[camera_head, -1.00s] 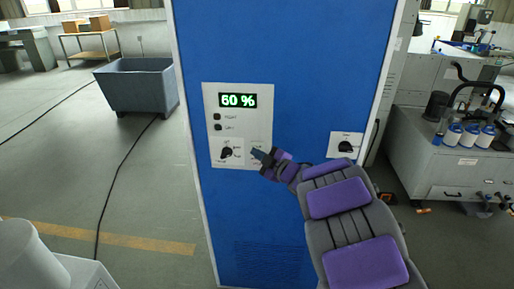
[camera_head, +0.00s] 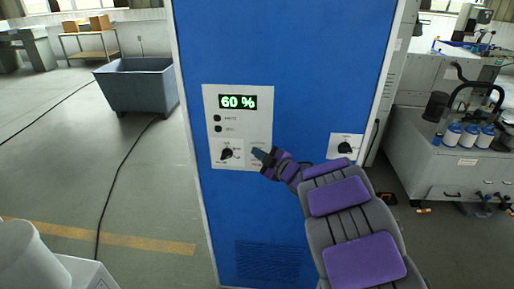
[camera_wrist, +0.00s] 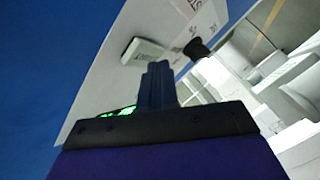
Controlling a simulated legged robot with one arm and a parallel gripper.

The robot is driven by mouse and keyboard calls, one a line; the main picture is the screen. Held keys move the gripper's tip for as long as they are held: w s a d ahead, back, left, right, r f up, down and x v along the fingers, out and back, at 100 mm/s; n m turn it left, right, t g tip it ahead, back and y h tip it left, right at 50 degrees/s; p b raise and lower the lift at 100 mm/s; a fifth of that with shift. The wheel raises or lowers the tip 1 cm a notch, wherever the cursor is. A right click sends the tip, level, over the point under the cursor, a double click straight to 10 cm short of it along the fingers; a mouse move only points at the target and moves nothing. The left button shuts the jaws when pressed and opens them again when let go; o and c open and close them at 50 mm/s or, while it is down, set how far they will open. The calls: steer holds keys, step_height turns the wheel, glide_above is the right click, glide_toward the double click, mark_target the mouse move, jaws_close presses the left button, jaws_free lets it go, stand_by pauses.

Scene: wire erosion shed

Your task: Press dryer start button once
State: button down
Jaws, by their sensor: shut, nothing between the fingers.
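The blue dryer cabinet (camera_head: 290,60) stands ahead with a white control panel (camera_head: 208,105) on its front. The panel has a green "60 %" display (camera_head: 237,102), two small dark round buttons (camera_head: 217,123) and a black knob (camera_head: 227,154). My gripper (camera_head: 259,153) is shut and empty at the panel's lower right, hiding part of it. The black knob (camera_wrist: 196,48) is right of the fingers.
A second small panel with a knob (camera_head: 345,147) is to the right on the cabinet. A grey bin (camera_head: 138,88) and a floor cable (camera_head: 112,190) are at left. A grey workbench with bottles (camera_head: 455,135) is at right.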

steer(key=shift+w, duration=0.35)
stand_by(0.7)
steer(key=shift+s, duration=0.8)
steer(key=s+b, duration=0.1)
steer(key=s, duration=0.4)
steer(key=shift+a, duration=0.15)
stand_by(0.4)
stand_by(0.4)
